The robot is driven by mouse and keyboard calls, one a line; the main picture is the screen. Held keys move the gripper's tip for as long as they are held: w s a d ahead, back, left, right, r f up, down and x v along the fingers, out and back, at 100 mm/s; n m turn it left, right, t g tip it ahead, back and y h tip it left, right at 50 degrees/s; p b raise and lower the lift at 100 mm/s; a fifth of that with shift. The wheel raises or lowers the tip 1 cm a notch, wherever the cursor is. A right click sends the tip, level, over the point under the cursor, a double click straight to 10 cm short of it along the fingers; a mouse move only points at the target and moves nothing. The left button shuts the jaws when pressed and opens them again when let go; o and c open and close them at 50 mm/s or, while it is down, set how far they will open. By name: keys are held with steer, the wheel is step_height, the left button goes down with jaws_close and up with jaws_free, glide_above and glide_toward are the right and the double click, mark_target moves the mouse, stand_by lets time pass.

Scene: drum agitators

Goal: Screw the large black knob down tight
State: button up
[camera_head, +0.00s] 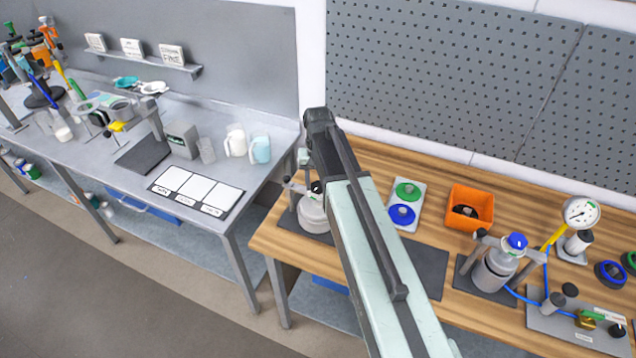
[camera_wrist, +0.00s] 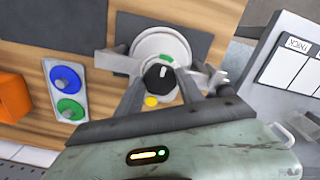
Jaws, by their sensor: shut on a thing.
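The large black knob (camera_wrist: 158,78) with a white mark on its top sits over the round, pale lid of a vessel (camera_wrist: 160,44) in the wrist view. My gripper (camera_wrist: 160,82) has one grey finger on each side of the knob and is shut on it. In the head view the knob (camera_head: 317,187) shows small beside my arm, above the pale vessel (camera_head: 313,215) on a dark mat. My arm hides most of the gripper there. The knob's underside and thread are hidden, so any gap below it cannot be told.
Grey bars (camera_wrist: 112,62) stick out on both sides of the knob. A plate with a green and a blue knob (camera_head: 407,195), an orange bin (camera_head: 470,207) and a second vessel with a blue knob (camera_head: 495,268) stand to the right. A grey bench (camera_head: 225,185) is at left.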

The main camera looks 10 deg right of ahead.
mark_target(318, 185)
steer(key=shift+w+m, duration=0.1)
steer(key=shift+m, duration=0.2)
steer(key=o, duration=1.4)
step_height(318, 185, up, 8)
steer(key=p, duration=0.8)
steer(key=shift+r, duration=0.1)
steer(key=s+f+n+b, duration=0.1)
steer(key=s+f+b, duration=0.3)
steer(key=f+b, duration=0.2)
steer(key=s+f+b, duration=0.5)
steer(key=f+b, duration=0.2)
steer(key=s+f+n+b, duration=0.1)
steer(key=s+f+b, duration=0.3)
steer(key=f+b, duration=0.2)
steer(key=shift+s+a+f+n+b, duration=0.1)
steer(key=shift+s+f+n+b, duration=0.2)
steer(key=shift+f+b, duration=0.1)
steer(key=shift+w+r, duration=0.1)
steer(key=shift+r, duration=0.1)
